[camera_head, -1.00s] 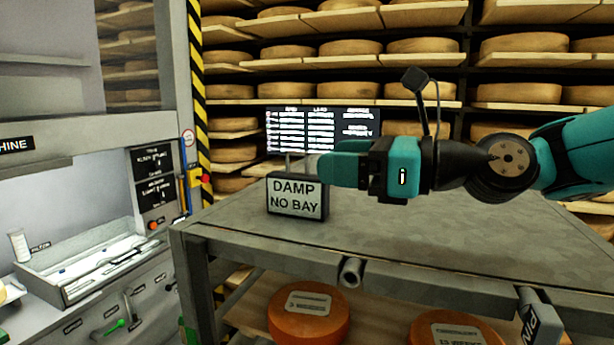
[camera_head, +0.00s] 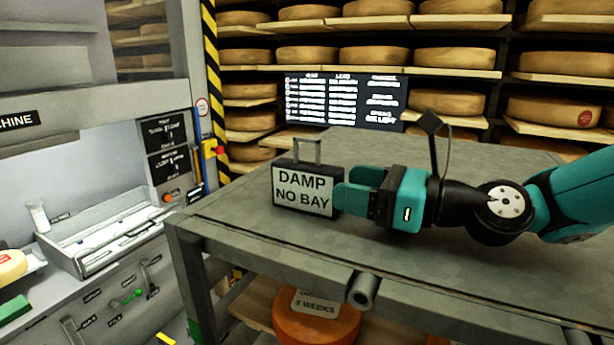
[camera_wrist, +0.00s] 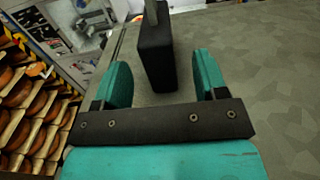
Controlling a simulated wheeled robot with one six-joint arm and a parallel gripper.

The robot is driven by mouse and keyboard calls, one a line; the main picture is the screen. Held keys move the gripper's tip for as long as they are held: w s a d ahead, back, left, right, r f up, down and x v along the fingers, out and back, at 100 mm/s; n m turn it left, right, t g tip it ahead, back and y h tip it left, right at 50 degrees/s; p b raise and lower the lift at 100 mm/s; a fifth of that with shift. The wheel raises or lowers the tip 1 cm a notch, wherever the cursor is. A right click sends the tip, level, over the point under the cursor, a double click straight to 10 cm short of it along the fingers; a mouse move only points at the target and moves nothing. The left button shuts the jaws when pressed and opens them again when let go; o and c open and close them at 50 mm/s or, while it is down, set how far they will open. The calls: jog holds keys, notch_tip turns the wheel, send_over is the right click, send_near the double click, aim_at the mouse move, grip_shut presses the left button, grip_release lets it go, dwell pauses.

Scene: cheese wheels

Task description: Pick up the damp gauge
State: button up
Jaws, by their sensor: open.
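The damp gauge (camera_head: 303,190) is a dark box with a handle on top and a white label reading "DAMP NO BAY". It stands upright on the grey tabletop, near its left end. My gripper (camera_head: 350,194) is at its right side, low over the table, with its fingers pointing left toward the box. In the wrist view the box (camera_wrist: 155,50) stands just beyond and between the two open fingertips of my gripper (camera_wrist: 164,80). Nothing is held. The near finger overlaps the box's right edge in the head view; I cannot tell whether they touch.
The grey table (camera_head: 420,255) is otherwise clear. An orange cheese wheel (camera_head: 315,322) lies on its lower shelf. A dark display screen (camera_head: 345,103) and shelves of cheese wheels (camera_head: 375,57) stand behind. At left is a machine bay with a metal tray (camera_head: 105,235).

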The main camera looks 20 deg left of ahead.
aim_at(318, 179)
jog(key=shift+s+a+r, duration=0.1)
jog(key=shift+a, duration=0.35)
jog(key=a+p, duration=0.3)
jog(key=a, duration=0.1)
jog(key=shift+r, duration=0.15)
jog(key=shift+w+a+f, duration=0.25)
jog(key=shift+a, duration=0.3)
jog(key=c, duration=1)
jog(key=shift+c, duration=0.4)
jog(key=shift+r, duration=0.1)
